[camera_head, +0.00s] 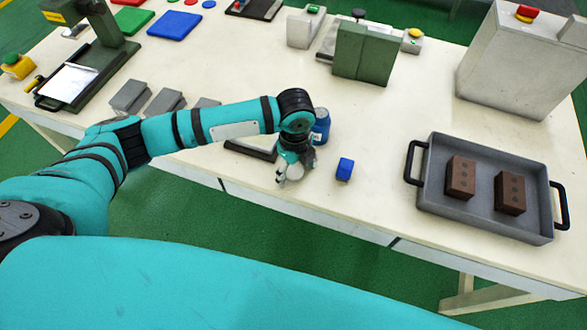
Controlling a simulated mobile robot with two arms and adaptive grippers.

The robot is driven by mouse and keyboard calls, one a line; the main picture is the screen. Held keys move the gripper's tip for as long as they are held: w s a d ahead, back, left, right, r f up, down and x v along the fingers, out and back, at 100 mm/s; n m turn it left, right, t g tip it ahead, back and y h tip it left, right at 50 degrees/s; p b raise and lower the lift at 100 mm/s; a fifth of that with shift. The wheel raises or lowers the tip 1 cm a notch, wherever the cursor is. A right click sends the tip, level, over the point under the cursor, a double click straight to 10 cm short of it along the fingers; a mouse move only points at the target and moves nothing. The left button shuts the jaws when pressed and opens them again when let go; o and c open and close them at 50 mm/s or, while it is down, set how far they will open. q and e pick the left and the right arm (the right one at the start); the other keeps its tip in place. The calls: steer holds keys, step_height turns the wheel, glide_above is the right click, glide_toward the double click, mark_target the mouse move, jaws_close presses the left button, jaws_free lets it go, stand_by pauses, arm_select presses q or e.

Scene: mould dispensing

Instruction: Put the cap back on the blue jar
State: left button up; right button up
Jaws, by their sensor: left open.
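The blue jar (321,127) stands on the white table, partly hidden behind my left wrist. A small blue piece (345,169), which looks like the cap, lies on the table in front and to the right of the jar. My left gripper (289,177) points down near the table's front edge, to the left of the blue piece and in front of the jar. It is open and apart from the blue piece. My right gripper is not in view.
A grey tray (425,185) with two brown blocks stands at the right. Grey blocks (165,102) sit left, behind my left arm. A green block (364,54) and control boxes stand at the back. The table between the blue piece and tray is clear.

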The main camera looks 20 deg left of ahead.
mark_target(292, 174)
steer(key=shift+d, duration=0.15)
arm_select(q)
steer(key=shift+c, duration=0.9)
steer(key=c, duration=0.6)
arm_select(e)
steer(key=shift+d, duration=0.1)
arm_select(q)
steer(key=shift+r, duration=0.5)
steer(key=shift+s+a+r+b, duration=0.15)
steer(key=shift+s+r+b, duration=0.1)
steer(key=shift+r, duration=0.35)
steer(key=shift+s+a+r+b, duration=0.1)
steer(key=shift+s+r+b, duration=0.15)
steer(key=shift+r, duration=0.35)
steer(key=s+a+b, duration=0.1)
steer(key=s+a, duration=0.2)
steer(key=s, duration=0.3)
steer(key=s+a+r, duration=0.1)
steer(key=s+a, duration=0.2)
steer(key=s, duration=0.4)
steer(key=shift+s+a+r+b, duration=0.15)
steer(key=shift+a+r+b, duration=0.15)
steer(key=shift+a+b, duration=0.1)
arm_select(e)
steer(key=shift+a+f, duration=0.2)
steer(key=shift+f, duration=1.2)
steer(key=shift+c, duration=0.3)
